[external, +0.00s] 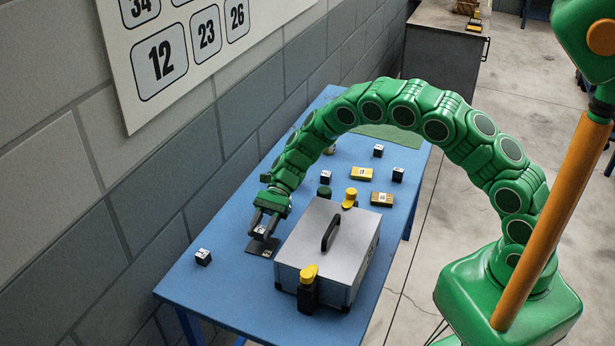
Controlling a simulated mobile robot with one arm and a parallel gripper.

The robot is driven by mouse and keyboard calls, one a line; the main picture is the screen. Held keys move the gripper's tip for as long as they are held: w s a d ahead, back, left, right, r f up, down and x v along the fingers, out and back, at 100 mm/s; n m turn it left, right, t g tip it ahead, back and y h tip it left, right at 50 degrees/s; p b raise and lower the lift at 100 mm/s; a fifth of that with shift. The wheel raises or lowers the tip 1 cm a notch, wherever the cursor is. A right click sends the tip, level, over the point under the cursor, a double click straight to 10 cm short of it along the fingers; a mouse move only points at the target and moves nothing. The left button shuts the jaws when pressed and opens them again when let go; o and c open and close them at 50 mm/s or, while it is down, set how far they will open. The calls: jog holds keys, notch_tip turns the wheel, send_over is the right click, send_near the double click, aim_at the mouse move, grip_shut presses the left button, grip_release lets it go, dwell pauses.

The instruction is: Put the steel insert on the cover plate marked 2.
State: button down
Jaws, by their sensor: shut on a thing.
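My gripper (264,223) points down at the left of the grey box and is shut on a small grey block with a pale label (260,231), which looks like the steel insert. The fingers hide part of it. A dark flat plate (256,247) lies on the table right under the gripper, with a small pale mark near its front edge; the mark is too small to read. It looks like a cover plate. I cannot tell whether the held block touches the plate or is just above it.
A grey box (311,243) with a black handle stands close right of the gripper. Small black cubes, one at left (203,257), and yellow blocks (361,174) lie on the blue table (215,291). The front left is mostly clear.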

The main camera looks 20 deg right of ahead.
jog(key=shift+f, duration=1.3)
jog(key=shift+f, duration=0.2)
jog(key=c, duration=0.7)
grip_release()
jog(key=shift+r, duration=0.15)
jog(key=shift+w+d+r, duration=0.25)
jog(key=shift+w+d, duration=0.1)
jog(key=shift+w, duration=0.05)
jog(key=shift+v, duration=1.05)
notch_tip(320, 180, up, 7)
jog(key=shift+s+a, duration=0.1)
